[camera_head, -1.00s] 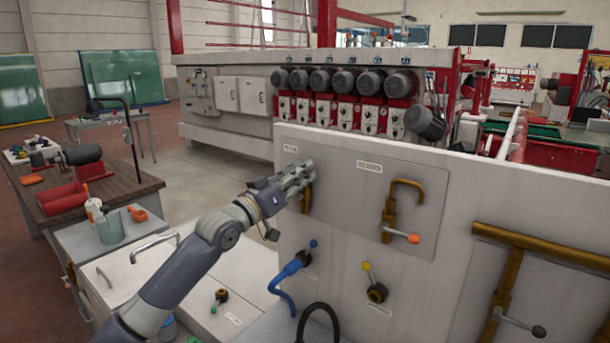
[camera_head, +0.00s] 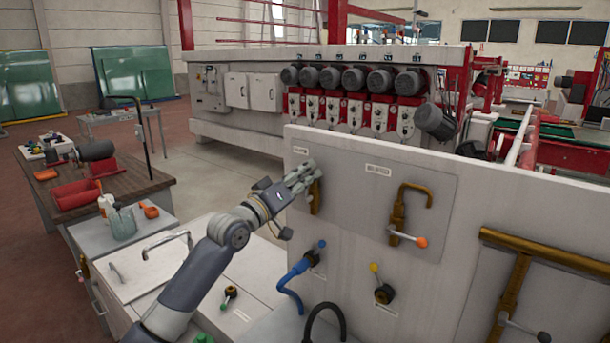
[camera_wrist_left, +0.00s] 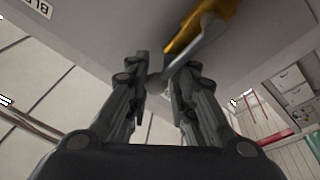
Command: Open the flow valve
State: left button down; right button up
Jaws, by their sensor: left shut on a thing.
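A brass valve (camera_head: 315,197) is mounted on the upper left plate of the white machine panel. My left gripper (camera_head: 303,176) is at this valve, largely covering its upper part and lever in the head view. In the left wrist view the brass body (camera_wrist_left: 203,25) is at the top, with a grey lever (camera_wrist_left: 190,52) running down from it. A pale rounded lever end (camera_wrist_left: 155,84) sits between the fingers of my left gripper (camera_wrist_left: 160,92), which is shut on it. The label above the valve is too small to read. My right gripper is out of view.
A second brass valve with an orange-tipped lever (camera_head: 421,242) is to the right. Below are a blue-tipped valve (camera_head: 314,254) with a blue hose and a yellow-tipped valve (camera_head: 383,292). A workbench (camera_head: 140,185) stands at the left. Open floor lies behind it.

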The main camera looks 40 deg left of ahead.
pick_arm(q)
jog(key=shift+w+d+f, duration=0.1)
jog(key=shift+d+f, duration=0.1)
jog(key=shift+f, duration=0.4)
jog(key=c, duration=1.5)
grip_release()
jog(key=shift+c, duration=0.2)
jog(key=shift+o, duration=1.2)
jog(key=shift+r, duration=0.15)
jog(key=shift+a+r, duration=0.15)
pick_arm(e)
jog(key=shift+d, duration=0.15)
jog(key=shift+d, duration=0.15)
pick_arm(q)
jog(key=v, duration=1.2)
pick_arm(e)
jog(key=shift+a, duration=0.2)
